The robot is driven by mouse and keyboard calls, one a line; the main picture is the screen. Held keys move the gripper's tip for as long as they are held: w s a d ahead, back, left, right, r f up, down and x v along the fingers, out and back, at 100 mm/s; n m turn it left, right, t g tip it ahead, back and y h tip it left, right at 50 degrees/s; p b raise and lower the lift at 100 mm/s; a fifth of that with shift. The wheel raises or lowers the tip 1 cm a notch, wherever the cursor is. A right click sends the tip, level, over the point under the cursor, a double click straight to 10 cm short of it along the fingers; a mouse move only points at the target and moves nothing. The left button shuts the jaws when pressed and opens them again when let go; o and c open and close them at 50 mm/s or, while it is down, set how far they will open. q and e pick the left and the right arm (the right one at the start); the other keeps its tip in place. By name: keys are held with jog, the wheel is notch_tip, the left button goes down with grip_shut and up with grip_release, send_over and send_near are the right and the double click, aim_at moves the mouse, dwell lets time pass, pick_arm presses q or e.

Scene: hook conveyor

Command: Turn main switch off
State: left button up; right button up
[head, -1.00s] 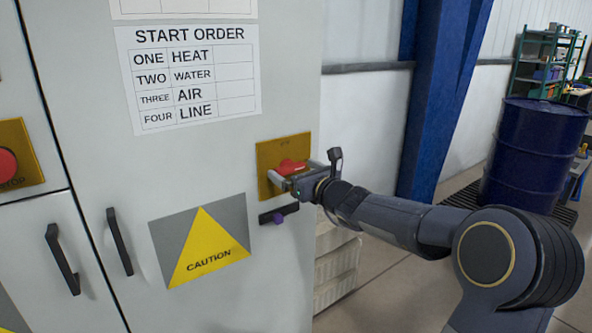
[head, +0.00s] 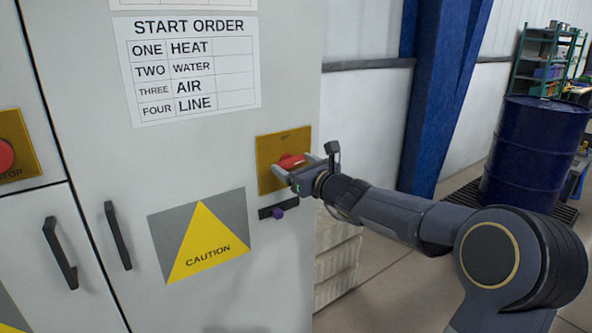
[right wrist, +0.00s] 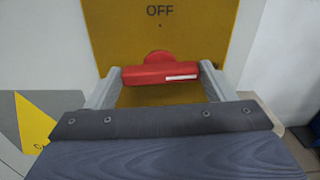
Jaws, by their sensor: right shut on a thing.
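The main switch is a red handle (head: 291,161) on a yellow plate (head: 267,154) on the grey cabinet's right part. In the right wrist view the red handle (right wrist: 160,74) lies nearly level, with a white mark near its right end. The word OFF is printed above it on the yellow plate (right wrist: 200,32). My right gripper (head: 296,166) is at the switch, shut on the handle, with one finger at each end of it in the right wrist view (right wrist: 160,78). My left gripper is not in view.
Below the plate is a black strip with a purple knob (head: 277,213). A caution sign (head: 206,248), black door handles (head: 118,236) and a red stop button (head: 4,156) are on the cabinet. A blue pillar (head: 440,95) and drum (head: 532,150) stand right.

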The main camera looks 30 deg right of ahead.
jog(key=n+b, duration=0.1)
jog(key=b, duration=0.1)
jog(key=n+b, duration=0.3)
jog(key=n, duration=0.1)
jog(key=shift+f+b, duration=0.3)
jog(key=shift+b, duration=0.1)
jog(key=shift+a+n+b, duration=0.1)
jog(key=shift+n+b, duration=0.65)
jog(key=shift+n, duration=0.15)
jog(key=n+b, duration=0.3)
jog(key=n, duration=0.2)
jog(key=shift+n+b, duration=0.3)
jog(key=shift+b, duration=0.05)
jog(key=n+b, duration=0.2)
jog(key=n, duration=0.2)
jog(key=shift+a+n+b, duration=0.1)
jog(key=shift+n+b, duration=0.2)
jog(key=o, duration=1)
jog(key=shift+r, duration=0.1)
